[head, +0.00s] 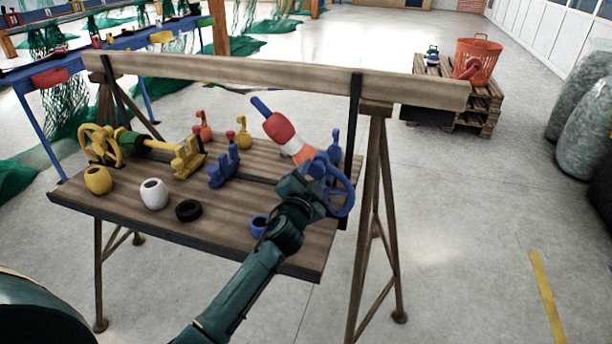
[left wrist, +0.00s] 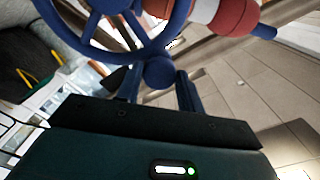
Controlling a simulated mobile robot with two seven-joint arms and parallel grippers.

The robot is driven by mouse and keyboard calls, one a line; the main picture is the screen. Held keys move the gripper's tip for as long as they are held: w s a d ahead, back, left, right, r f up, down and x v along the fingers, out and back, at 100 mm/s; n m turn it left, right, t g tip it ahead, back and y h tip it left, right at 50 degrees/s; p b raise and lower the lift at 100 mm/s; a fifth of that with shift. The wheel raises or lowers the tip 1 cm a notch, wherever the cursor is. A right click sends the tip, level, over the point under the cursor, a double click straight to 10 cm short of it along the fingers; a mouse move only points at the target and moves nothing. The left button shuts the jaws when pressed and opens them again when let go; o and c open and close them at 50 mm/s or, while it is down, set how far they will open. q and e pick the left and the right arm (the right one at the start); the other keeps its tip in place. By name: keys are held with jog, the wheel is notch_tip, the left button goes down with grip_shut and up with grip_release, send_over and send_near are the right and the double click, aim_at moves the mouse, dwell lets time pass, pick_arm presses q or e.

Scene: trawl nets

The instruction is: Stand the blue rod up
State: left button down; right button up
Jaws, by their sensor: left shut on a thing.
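The blue rod (head: 261,106) carries a red and white float (head: 279,127) and leans up to the left at the right end of the wooden bench (head: 150,220). Its float also shows at the top of the left wrist view (left wrist: 204,12). A blue handwheel (head: 346,200) sits at the rod's lower right end. My left gripper (head: 318,168) reaches to this wheel and partly hides it. In the left wrist view its fingers (left wrist: 160,88) are shut around a round blue knob (left wrist: 160,72) at the wheel's rim. My right gripper is out of view.
A yellow handwheel (head: 100,145) with a rod lying level stands at the bench's left. Yellow (head: 98,180), white (head: 154,194) and black (head: 189,211) rings and a blue cup (head: 259,226) lie along the front. A wooden beam (head: 270,76) crosses behind.

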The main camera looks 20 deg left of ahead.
pick_arm(q)
jog(key=shift+d+r+m, duration=0.1)
jog(key=shift+d+m, duration=0.7)
jog(key=shift+d, duration=0.15)
jog(key=d+f+m+b, duration=0.1)
jog(key=d+m, duration=0.1)
jog(key=d+f+m+b, duration=0.1)
jog(key=d+m, duration=0.1)
jog(key=d+f+m, duration=0.1)
jog(key=m, duration=0.2)
jog(key=shift+w+d+b, duration=0.2)
jog(key=shift+d+b, duration=0.2)
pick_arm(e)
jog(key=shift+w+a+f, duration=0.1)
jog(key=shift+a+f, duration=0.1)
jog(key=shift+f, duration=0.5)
pick_arm(q)
jog(key=shift+f+m, duration=0.1)
jog(key=shift+m, duration=0.2)
jog(key=c, duration=1)
grip_release()
jog(key=shift+o, duration=0.5)
jog(key=shift+s, duration=0.1)
